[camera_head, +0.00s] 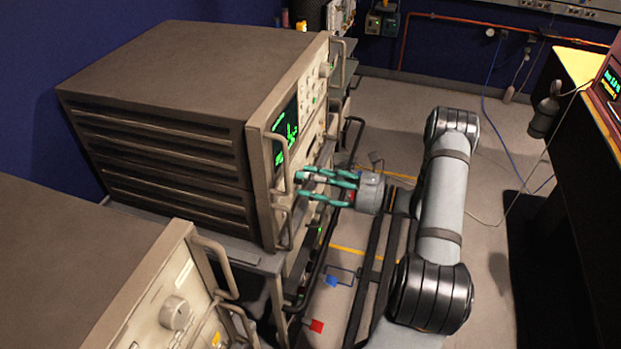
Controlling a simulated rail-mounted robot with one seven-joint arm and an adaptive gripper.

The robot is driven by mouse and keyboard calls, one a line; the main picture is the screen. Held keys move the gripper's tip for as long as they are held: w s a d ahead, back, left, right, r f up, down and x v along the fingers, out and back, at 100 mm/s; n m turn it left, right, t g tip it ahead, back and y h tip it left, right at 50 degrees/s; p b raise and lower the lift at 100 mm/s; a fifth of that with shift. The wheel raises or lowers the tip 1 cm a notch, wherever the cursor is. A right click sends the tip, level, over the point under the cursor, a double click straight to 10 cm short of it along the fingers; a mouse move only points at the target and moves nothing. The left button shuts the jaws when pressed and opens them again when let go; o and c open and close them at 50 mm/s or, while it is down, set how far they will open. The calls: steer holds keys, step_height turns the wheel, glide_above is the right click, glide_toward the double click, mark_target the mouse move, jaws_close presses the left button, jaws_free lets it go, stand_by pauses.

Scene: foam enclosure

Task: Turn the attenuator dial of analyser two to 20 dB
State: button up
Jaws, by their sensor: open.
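A large beige analyser (180,100) stands on a rack, its front panel facing right, with a lit green screen (286,130) and several small knobs. A second beige instrument (60,270) stands nearer, at the lower left, with a large round dial (174,313) on its front. I cannot read which one is analyser two, nor any dial marking. My gripper (303,185) is open, its teal fingers pointing left at the lower part of the far analyser's front panel. Whether the fingers touch the panel or surround a knob there, I cannot tell.
Metal handles (279,165) stick out from the analyser fronts close to my gripper. A red block (316,326) and a blue block (331,281) show low beside the rack. A black-sided bench (590,150) stands at the right. Floor between is mostly clear, with loose cables.

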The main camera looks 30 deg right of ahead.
steer(key=c, duration=0.3)
steer(key=c, duration=0.8)
steer(key=shift+w+d, duration=0.1)
jaws_close()
steer(key=shift+r+m, duration=0.1)
steer(key=shift+m, duration=0.4)
steer(key=shift+m+p, duration=1)
steer(key=shift+m, duration=2.5)
steer(key=shift+d, duration=0.1)
steer(key=o, duration=1)
jaws_free()
steer(key=shift+c, duration=0.2)
